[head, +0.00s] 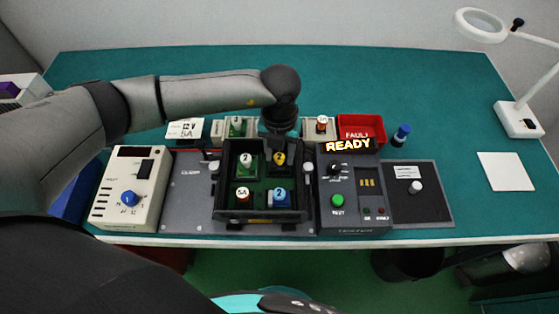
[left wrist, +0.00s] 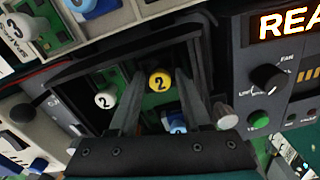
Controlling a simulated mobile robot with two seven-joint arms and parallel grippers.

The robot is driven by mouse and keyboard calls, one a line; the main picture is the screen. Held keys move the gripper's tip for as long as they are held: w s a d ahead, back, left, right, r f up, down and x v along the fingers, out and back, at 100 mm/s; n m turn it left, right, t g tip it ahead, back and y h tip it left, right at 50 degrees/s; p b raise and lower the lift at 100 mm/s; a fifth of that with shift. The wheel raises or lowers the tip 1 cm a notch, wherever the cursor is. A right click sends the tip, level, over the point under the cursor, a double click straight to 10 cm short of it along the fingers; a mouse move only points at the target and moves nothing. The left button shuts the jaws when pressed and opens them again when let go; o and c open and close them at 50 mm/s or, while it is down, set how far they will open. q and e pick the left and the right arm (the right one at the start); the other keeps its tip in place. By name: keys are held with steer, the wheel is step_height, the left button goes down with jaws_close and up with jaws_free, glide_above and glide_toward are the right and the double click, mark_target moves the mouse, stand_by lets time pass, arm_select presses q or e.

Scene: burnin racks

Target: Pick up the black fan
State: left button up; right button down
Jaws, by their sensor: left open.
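I cannot clearly make out a black fan in either view. My left gripper (head: 280,138) reaches over the back of a black open tray (head: 262,216). In the left wrist view my left gripper (left wrist: 166,92) is open, its two fingers pointing into the tray, with a yellow-topped part marked 2 (left wrist: 159,81) showing between them. The yellow part (head: 279,158) also shows in the head view, just below the gripper. The tray also holds a white-topped part (head: 246,158), a part marked 5A (head: 243,193) and a blue part (head: 278,197).
A tester (head: 351,202) with a READY sign and knobs stands right of the tray. A cream box (head: 127,193) with a blue knob stands left. A red bin (head: 373,125), a blue-capped part (head: 401,135) and a lamp (head: 518,121) are farther back. The back of the teal table is clear.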

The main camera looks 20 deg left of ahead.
mark_target(280, 156)
arm_select(q)
jaws_close()
stand_by(0.4)
step_height(280, 156, up, 20)
stand_by(0.8)
